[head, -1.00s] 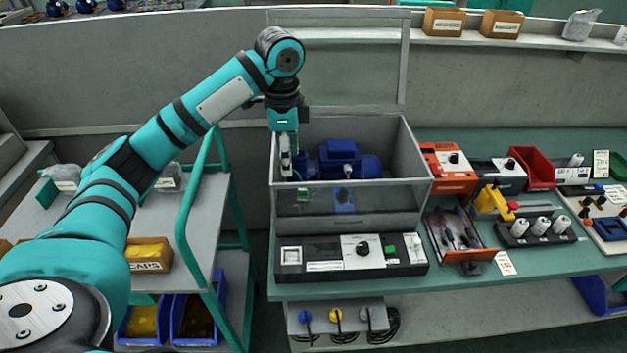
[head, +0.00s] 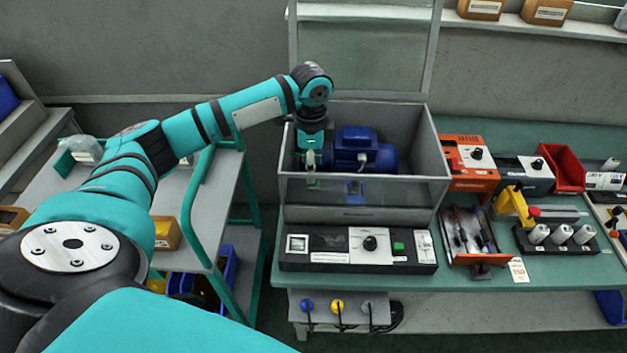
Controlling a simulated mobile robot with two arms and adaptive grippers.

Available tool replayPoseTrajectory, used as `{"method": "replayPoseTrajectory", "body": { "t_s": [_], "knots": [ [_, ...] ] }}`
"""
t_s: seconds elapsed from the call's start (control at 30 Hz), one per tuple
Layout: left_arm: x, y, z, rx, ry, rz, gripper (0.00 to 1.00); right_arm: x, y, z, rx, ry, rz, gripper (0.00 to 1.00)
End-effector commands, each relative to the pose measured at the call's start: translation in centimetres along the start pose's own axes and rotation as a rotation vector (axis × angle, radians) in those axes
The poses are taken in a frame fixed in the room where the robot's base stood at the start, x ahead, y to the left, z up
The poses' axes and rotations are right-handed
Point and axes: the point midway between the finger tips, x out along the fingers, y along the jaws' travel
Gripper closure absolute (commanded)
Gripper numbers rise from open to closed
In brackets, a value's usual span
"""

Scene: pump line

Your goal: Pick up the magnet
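My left gripper (head: 311,160) reaches down into the open-topped grey box (head: 436,150), at the left end of the blue motor (head: 358,150). Its fingers are small and partly hidden, so I cannot tell whether they are open or shut or hold anything. I cannot make out a magnet for certain; a small blue piece (head: 354,188) shows low behind the box's clear front. My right gripper is not in view.
A black control panel (head: 325,262) stands in front of the box. To the right are an orange unit (head: 466,178), a red bin (head: 567,170), a yellow tool (head: 513,203) and an orange tray (head: 470,258). A teal-railed trolley (head: 203,195) stands left of the bench.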

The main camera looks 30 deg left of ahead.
Motion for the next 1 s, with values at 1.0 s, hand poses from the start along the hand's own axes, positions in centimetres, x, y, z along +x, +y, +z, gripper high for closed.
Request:
{"method": "replayPoseTrajectory", "body": {
  "t_s": [1.0],
  "knots": [
    [5.5, 0.0, -0.4, 0.001, 0.001, -0.001, 0.85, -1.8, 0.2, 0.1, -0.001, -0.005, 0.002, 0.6]
  ]
}}
